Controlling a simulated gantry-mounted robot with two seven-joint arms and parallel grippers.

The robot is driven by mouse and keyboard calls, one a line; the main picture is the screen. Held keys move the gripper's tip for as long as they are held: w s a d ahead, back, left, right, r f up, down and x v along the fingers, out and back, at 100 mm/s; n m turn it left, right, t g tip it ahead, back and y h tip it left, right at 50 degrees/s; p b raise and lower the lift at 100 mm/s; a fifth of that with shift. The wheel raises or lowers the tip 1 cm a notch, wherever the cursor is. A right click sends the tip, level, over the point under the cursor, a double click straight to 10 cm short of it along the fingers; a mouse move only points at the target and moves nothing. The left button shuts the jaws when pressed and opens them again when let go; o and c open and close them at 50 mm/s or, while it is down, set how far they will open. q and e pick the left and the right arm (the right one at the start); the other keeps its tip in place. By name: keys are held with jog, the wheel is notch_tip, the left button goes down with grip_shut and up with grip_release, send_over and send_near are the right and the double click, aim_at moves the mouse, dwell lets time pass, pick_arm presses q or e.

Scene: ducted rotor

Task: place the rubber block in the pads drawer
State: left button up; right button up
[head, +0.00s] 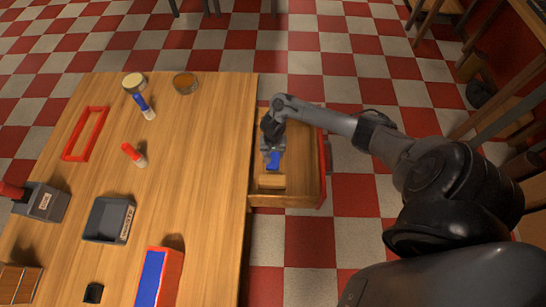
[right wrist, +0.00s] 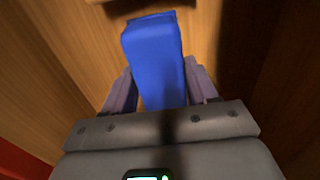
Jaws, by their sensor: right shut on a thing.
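My right gripper (head: 272,154) reaches down into the open drawer (head: 300,198) at the right side of the table. It is shut on a blue block (head: 273,161), likely the rubber block. In the right wrist view the blue block (right wrist: 155,60) stands between the two fingers, above the wooden drawer floor. Whether it touches the floor I cannot tell. A tan wooden block (head: 272,182) lies in the drawer just in front of the blue one. No drawer label is readable. My left gripper is not in view.
On the table (head: 200,150) are a grey labelled tray (head: 108,220), a red frame (head: 86,134), a red-and-blue box (head: 159,277), a blue marker-like item (head: 145,107), a red one (head: 133,154) and a bowl (head: 184,82). The table's middle right is clear.

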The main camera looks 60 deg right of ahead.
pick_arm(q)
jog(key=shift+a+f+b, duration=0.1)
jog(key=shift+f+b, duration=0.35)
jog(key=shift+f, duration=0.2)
pick_arm(e)
notch_tip(320, 180, down, 3)
jog(key=shift+r, duration=0.2)
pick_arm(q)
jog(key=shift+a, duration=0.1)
pick_arm(e)
jog(key=shift+f, duration=0.15)
jog(key=o, duration=1)
jog(key=shift+f, duration=0.15)
notch_tip(320, 180, up, 12)
jog(key=p, duration=0.5)
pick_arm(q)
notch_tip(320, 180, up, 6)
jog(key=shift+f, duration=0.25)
pick_arm(e)
jog(key=shift+r, duration=0.2)
